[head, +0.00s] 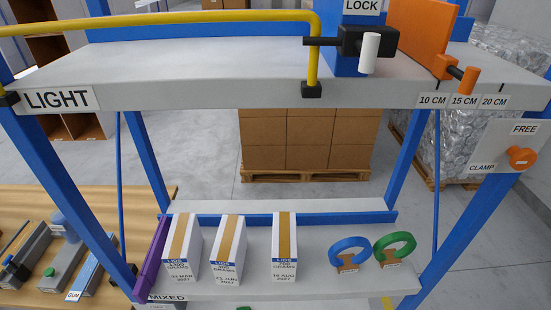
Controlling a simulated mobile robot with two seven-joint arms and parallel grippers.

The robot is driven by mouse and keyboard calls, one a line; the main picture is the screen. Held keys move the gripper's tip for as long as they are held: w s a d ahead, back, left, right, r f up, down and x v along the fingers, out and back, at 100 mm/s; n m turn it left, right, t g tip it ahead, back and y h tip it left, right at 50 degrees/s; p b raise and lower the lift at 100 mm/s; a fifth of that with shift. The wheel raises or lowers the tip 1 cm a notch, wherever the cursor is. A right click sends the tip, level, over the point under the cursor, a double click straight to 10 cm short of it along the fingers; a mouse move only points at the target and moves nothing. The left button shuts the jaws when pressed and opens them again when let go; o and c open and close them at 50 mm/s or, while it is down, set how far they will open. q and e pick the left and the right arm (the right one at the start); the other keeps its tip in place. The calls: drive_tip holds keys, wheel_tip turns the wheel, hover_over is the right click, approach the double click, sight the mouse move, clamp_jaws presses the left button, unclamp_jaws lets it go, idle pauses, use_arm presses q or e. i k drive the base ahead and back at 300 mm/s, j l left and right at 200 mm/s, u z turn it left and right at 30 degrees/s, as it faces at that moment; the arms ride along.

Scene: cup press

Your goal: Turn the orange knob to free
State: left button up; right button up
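The orange knob (522,158) is mounted on a grey panel (497,148) on the right blue post. The panel reads FREE above the knob and CLAMP to its lower left. A small pale mark shows on the knob's face, too small to read. I cannot tell for sure which label the knob is set to. Neither of my grippers shows in the head view.
A grey upper shelf (200,75) holds a yellow rail (160,18), a black clamp with a white handle (369,53) and an orange plate (420,35). The lower shelf (320,260) holds several white boxes, a blue ring (345,253) and a green ring (396,249).

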sight(521, 160)
drive_tip(key=z, duration=1.5)
drive_tip(key=i+l+u, duration=0.1)
drive_tip(key=i+u, duration=0.25)
drive_tip(key=i+l+u, duration=0.1)
drive_tip(key=u, duration=0.25)
